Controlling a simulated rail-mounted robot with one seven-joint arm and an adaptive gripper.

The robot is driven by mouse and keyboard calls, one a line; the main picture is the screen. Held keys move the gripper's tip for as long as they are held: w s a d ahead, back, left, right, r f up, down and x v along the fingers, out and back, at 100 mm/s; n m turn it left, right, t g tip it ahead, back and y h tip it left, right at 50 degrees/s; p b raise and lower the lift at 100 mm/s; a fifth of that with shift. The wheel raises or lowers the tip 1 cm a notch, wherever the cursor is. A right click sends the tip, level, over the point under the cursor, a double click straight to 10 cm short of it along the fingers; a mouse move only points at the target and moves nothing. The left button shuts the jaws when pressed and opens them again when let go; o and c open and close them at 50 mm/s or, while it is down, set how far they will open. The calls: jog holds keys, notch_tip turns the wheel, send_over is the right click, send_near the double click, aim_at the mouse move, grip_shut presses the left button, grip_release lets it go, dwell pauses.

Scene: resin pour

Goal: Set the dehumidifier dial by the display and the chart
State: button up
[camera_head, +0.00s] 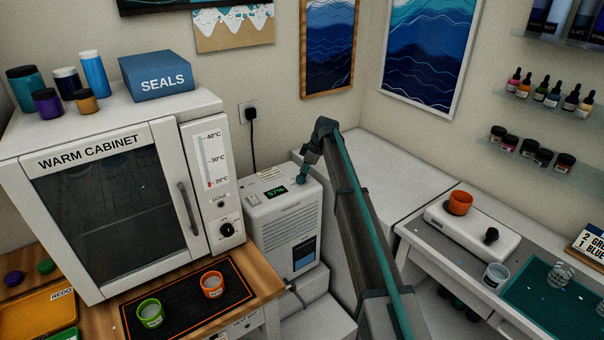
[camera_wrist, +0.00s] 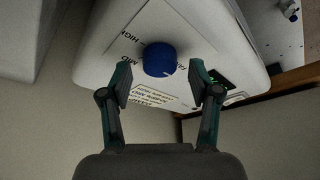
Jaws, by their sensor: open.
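The white dehumidifier (camera_head: 292,237) stands between the warm cabinet and a white block. Its lit green display (camera_head: 277,191) seems to read 57%; in the wrist view the display (camera_wrist: 218,82) is partly behind a finger. The chart label (camera_wrist: 153,96) has several lines too small to read. The blue dial (camera_wrist: 159,60) is on the top, with HIGH, MID and a partly hidden word around it; a small pale mark shows near its lower right edge. My gripper (camera_wrist: 160,82) is open, its fingertips either side just short of the dial. My gripper (camera_head: 303,178) hides the dial in the head view.
The warm cabinet (camera_head: 115,185) stands close on the left, with jars and a SEALS box (camera_head: 156,75) on top. A wall socket with a plug (camera_head: 250,113) is behind. A bench with a white device (camera_head: 470,232) and cups is at right.

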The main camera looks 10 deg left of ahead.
jog(key=shift+a+f, duration=0.15)
jog(key=shift+f, duration=0.25)
jog(key=c, duration=1.1)
jog(key=shift+c, duration=0.2)
